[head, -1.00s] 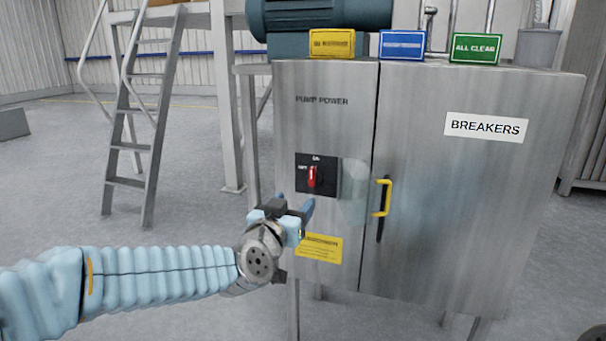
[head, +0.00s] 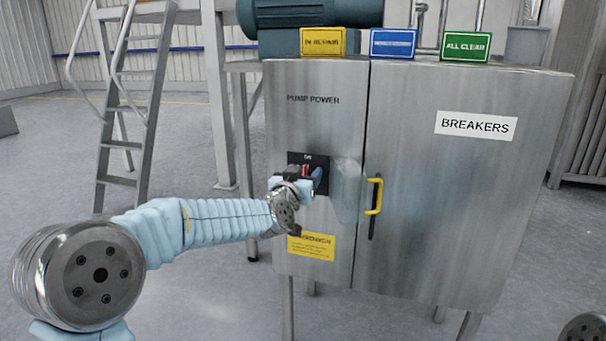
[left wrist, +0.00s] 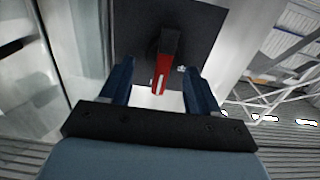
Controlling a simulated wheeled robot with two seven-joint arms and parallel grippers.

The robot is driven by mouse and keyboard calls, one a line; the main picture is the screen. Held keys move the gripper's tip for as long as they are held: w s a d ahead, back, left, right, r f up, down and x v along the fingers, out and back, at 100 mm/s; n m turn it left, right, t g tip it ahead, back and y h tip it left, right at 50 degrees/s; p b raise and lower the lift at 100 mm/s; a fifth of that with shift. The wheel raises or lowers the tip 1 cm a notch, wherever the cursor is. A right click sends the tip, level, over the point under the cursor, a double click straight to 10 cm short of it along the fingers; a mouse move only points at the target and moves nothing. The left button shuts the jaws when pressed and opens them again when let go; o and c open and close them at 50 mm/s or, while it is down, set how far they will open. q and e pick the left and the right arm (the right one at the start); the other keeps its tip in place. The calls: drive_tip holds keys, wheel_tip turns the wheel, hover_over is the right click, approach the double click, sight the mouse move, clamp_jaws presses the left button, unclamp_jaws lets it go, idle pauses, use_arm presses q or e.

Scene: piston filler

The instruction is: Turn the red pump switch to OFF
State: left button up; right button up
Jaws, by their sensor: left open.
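The red pump switch (left wrist: 166,65) is a red handle on a black plate (left wrist: 205,30) and lies between my open fingers in the left wrist view. In the head view the switch (head: 306,169) is mostly hidden behind my left gripper (head: 304,180), which is at the plate on the cabinet's left door, under the words PUMP POWER. The fingers are blue and spread on both sides of the handle, with a gap to it on each side. My right gripper is not in view.
The steel cabinet (head: 450,190) has a BREAKERS label and a yellow handle (head: 374,196) right of the switch. Yellow, blue and green signs (head: 466,47) stand on top. A yellow label (head: 311,246) is below the switch. A ladder (head: 127,110) stands at the left.

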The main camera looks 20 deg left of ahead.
use_arm(q)
drive_tip(key=c, duration=1)
drive_tip(key=shift+a+f+n+b, duration=0.3)
drive_tip(key=shift+n+b, duration=1.7)
drive_tip(key=shift+n, duration=0.95)
drive_tip(key=shift+a+f+n+b, duration=0.3)
drive_tip(key=shift+n+b, duration=1.65)
drive_tip(key=shift+n, duration=1.05)
drive_tip(key=shift+a+f+n+b, duration=0.3)
drive_tip(key=shift+n+b, duration=1.7)
drive_tip(key=shift+n, duration=0.95)
